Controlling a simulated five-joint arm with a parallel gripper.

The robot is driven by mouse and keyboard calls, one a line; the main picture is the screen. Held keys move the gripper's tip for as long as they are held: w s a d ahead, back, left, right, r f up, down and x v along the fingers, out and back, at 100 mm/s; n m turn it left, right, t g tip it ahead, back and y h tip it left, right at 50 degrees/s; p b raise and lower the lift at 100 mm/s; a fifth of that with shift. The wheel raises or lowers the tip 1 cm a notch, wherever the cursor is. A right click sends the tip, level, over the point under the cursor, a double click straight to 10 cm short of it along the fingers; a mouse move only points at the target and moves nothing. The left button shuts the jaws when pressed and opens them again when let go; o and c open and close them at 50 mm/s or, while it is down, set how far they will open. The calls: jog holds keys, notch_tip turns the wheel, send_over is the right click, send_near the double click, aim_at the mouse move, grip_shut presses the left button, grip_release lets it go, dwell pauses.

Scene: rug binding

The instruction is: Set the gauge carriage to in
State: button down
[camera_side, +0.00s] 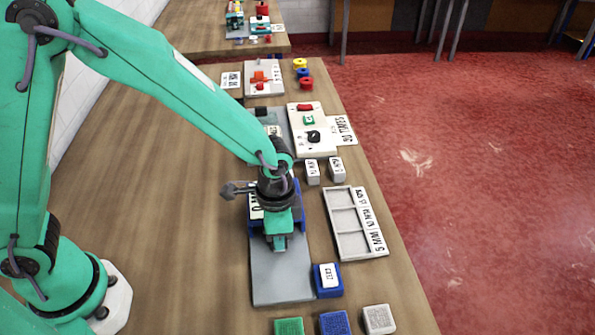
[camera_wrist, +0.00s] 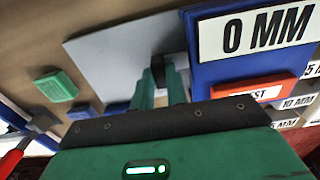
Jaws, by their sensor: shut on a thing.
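A blue block with a white "0 MM" label, which looks like the gauge carriage (camera_wrist: 205,72), stands on a grey plate (camera_side: 281,280). In the side view, my arm and gripper hide most of the carriage (camera_side: 299,222). The plate also shows in the wrist view (camera_wrist: 105,58). My gripper (camera_side: 279,243) is low over the plate, at the carriage's near side. In the wrist view its green fingers (camera_wrist: 160,82) are shut on a dark upright knob (camera_wrist: 158,68) beside the blue block. The knob seems to belong to the carriage. I cannot read an "in" mark.
A blue block with a white label (camera_side: 328,279) stands at the plate's right edge. A compartment tray (camera_side: 338,191) with MM labels lies to the right. Green (camera_side: 289,326), blue (camera_side: 334,323) and grey (camera_side: 379,319) blocks line the near edge. Bare table lies left of the plate.

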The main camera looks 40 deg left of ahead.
jog(key=shift+w+a, duration=0.25)
jog(key=c, duration=1.4)
grip_release()
jog(key=shift+d, duration=0.1)
jog(key=shift+s+d, duration=0.65)
jog(key=shift+s+d+r, duration=0.4)
jog(key=shift+r, duration=0.05)
notch_tip(320, 180, up, 6)
jog(key=w+d+g+y, duration=0.2)
jog(key=g, duration=0.1)
jog(key=shift+w+g+y, duration=0.3)
jog(key=shift+w, duration=0.1)
